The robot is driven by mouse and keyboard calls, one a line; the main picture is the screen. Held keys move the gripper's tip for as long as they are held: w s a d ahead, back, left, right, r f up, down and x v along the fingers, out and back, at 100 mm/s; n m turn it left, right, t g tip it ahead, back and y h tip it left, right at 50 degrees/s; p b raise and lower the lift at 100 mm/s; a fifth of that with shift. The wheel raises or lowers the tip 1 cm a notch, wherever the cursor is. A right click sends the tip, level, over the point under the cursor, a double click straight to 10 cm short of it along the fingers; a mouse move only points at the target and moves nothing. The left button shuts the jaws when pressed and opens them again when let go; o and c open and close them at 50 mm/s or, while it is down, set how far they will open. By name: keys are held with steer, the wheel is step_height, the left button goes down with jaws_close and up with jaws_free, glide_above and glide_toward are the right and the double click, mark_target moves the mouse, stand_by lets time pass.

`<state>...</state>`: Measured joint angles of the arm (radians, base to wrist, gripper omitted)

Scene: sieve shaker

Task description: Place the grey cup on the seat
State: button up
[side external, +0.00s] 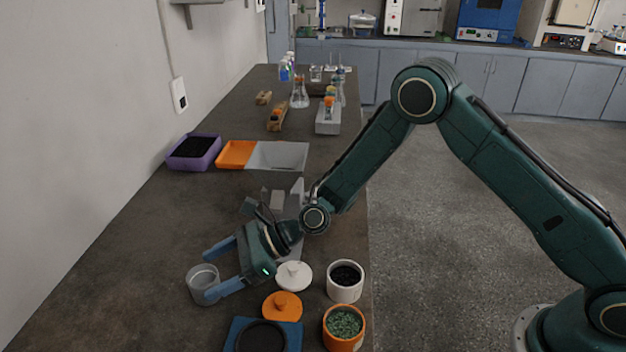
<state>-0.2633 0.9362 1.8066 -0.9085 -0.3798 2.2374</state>
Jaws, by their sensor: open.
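The grey cup (194,287) stands upright on the bench at the left front. It looks translucent and its inside seems empty. My gripper (206,275) is open, with its two blue fingers reaching left on either side of the cup. The near finger overlaps the cup's right edge in this view, and I cannot tell whether either finger touches it. A blue square base with a dark round recess (262,336) lies at the front edge of the picture, partly cut off; it may be the seat. A grey device (279,198) behind my wrist is partly hidden by my arm.
A white lid (294,275), an orange lid (282,306), a white cup of dark grains (345,281) and an orange cup of green grains (344,327) stand right of my gripper. A purple tray (193,151) and an orange-grey tray (262,155) lie farther back. Bench left of the cup is clear.

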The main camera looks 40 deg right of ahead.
mark_target(190, 283)
steer(key=shift+x, duration=2.6)
steer(key=shift+s, duration=0.1)
steer(key=shift+c, duration=0.3)
steer(key=c, duration=1.1)
steer(key=shift+r, duration=0.15)
step_height(190, 283, up, 20)
steer(key=shift+f, duration=0.15)
